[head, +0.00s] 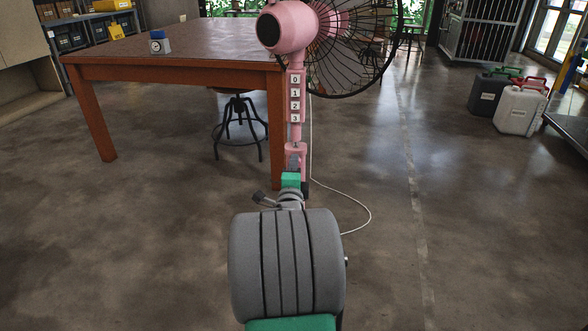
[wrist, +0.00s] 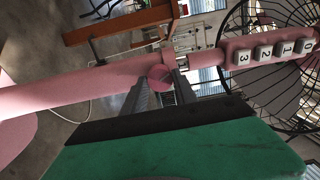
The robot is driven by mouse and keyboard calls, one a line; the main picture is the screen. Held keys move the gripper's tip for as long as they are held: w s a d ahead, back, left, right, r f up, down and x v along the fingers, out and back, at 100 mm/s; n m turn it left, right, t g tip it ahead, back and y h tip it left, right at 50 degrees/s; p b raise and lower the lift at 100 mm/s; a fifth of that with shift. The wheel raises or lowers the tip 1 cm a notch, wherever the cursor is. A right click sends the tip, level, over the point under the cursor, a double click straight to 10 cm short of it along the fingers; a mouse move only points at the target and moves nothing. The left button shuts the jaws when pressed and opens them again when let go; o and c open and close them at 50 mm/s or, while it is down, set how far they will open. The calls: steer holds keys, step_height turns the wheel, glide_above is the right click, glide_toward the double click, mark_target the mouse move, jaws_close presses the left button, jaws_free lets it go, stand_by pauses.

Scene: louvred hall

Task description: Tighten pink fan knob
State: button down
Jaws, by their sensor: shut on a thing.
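The pink fan (head: 287,27) stands with a black wire cage and a pole carrying keys marked 0 to 3 (head: 295,98). The pink fan knob (wrist: 160,77) sticks out from the collar of the pole in the wrist view, below the keys. In the wrist view its round end shows between the grey fingers of my gripper (wrist: 161,88), which is shut on it. In the head view my gripper (head: 292,170) is at the pole, below the key panel, and my own arm partly hides it. The knob cannot be made out there.
A brown wooden table (head: 180,73) stands at left behind the fan, with a small blue and grey item (head: 159,43) on it. A stool (head: 238,125) is under it. A white cord (head: 360,205) loops on the floor. Canisters (head: 519,110) stand at right; the floor between is clear.

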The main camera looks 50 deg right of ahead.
steer(key=m, duration=0.5)
steer(key=shift+f, duration=0.1)
steer(key=shift+m, duration=0.4)
steer(key=c, duration=1)
jaws_free()
steer(key=shift+o, duration=0.2)
steer(key=p+v, duration=0.2)
steer(key=v, duration=0.5)
steer(key=shift+s+a, duration=0.3)
